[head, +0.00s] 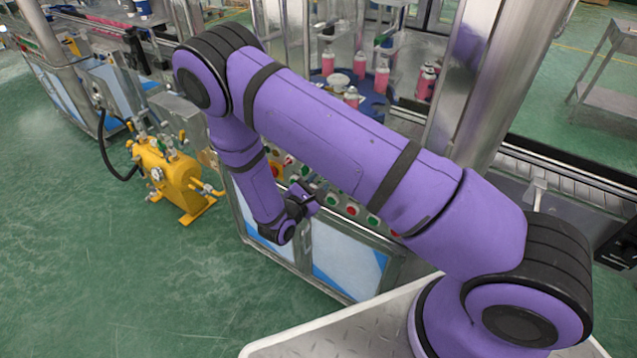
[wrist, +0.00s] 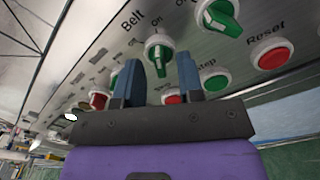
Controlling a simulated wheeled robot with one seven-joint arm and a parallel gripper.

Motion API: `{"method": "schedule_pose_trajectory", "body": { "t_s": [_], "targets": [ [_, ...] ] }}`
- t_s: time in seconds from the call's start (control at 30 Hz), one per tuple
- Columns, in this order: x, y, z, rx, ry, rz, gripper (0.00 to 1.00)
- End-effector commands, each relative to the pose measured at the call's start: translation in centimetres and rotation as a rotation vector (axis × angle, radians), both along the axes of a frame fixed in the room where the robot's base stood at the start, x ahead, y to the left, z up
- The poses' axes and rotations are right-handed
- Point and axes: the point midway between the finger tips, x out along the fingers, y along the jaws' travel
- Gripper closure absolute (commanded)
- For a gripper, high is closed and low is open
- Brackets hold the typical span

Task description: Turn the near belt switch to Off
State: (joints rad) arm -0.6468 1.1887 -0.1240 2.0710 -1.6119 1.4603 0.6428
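In the wrist view, a green rotary switch (wrist: 158,52) with a white collar sits on the metal panel, with the words "Belt" and "On" printed beside it. Its exact setting is hard to read. My gripper (wrist: 160,66) is open. Its two blue fingers stand apart, their tips at either side of the lower part of this green knob in the picture. I cannot tell whether they touch it. In the head view, my gripper (head: 306,198) is small and partly hidden at the button panel.
A second green switch (wrist: 220,17) and a red Reset button (wrist: 271,54) are to the right. More red buttons lie below left. A yellow tank (head: 168,177) stands on the green floor, left of the machine.

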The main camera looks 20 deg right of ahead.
Motion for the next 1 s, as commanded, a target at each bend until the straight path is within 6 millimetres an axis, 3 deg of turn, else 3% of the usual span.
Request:
{"method": "schedule_pose_trajectory", "body": {
  "t_s": [0.37,0.4,0.53,0.57,1.0],
  "targets": [
    [0.42,-0.56,-0.01,0.001,0.001,0.000,0.65],
    [0.42,-0.56,-0.01,0.001,0.001,0.000,0.67],
    [0.41,-0.56,0.00,0.001,0.001,0.000,0.97],
    [0.41,-0.56,0.00,0.001,0.001,0.000,1.00],
    [0.39,-0.54,0.00,-0.033,0.047,0.000,1.00]
  ]
}}
